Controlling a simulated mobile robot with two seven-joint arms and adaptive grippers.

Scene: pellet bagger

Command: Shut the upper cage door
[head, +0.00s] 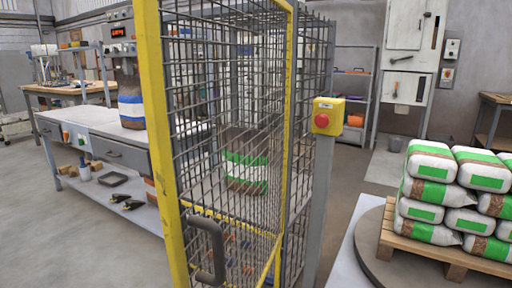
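The upper cage door (157,130) is a yellow frame with grey wire mesh, close in front of me at the centre-left. It appears to stand swung out toward me from the mesh cage (318,70). A grey bar handle (211,250) is fixed low on the door near its left yellow upright. Behind the mesh, a white, green and brown bag (245,172) stands upright. The latch side of the cage opening cannot be made out. Neither of my grippers shows in the head view.
A yellow box with a red button (323,119) sits on a grey post right of the door. A pallet (448,252) of stacked bags stands on a round turntable (366,247) at right. A workbench (100,121) is at left. Bare floor lies at the lower left.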

